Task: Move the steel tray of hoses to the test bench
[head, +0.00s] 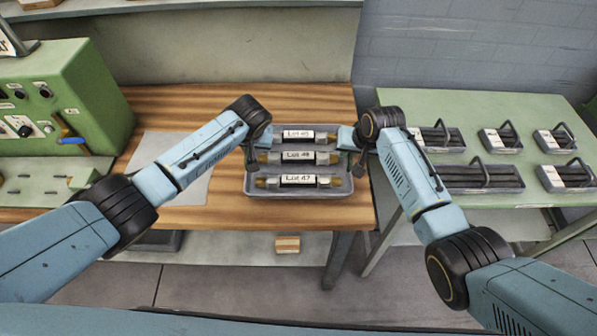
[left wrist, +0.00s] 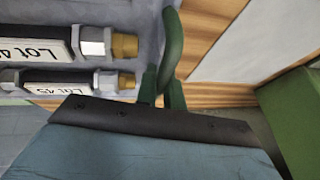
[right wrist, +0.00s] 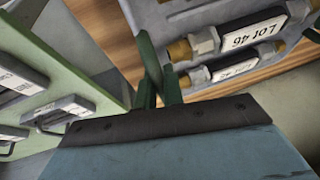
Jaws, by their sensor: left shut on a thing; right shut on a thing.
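The grey steel tray (head: 297,194) is at the right end of the wooden bench top. It holds three dark hoses with brass ends and white labels, one reading Lot 47 (head: 298,181). My left gripper (head: 250,158) is shut on the tray's left side, and my right gripper (head: 359,164) is shut on its right side. Both wrist views show the fingers of the left gripper (left wrist: 162,88) and right gripper (right wrist: 160,85) beside the hose ends. The tray looks level. I cannot tell whether it touches the bench.
A green bench (head: 455,105) on the right carries several dark racks with handles, such as one rack (head: 480,178). A green control box (head: 65,95) stands at the left. A pale sheet (head: 165,150) lies on the wooden bench (head: 200,108). A gap separates the benches.

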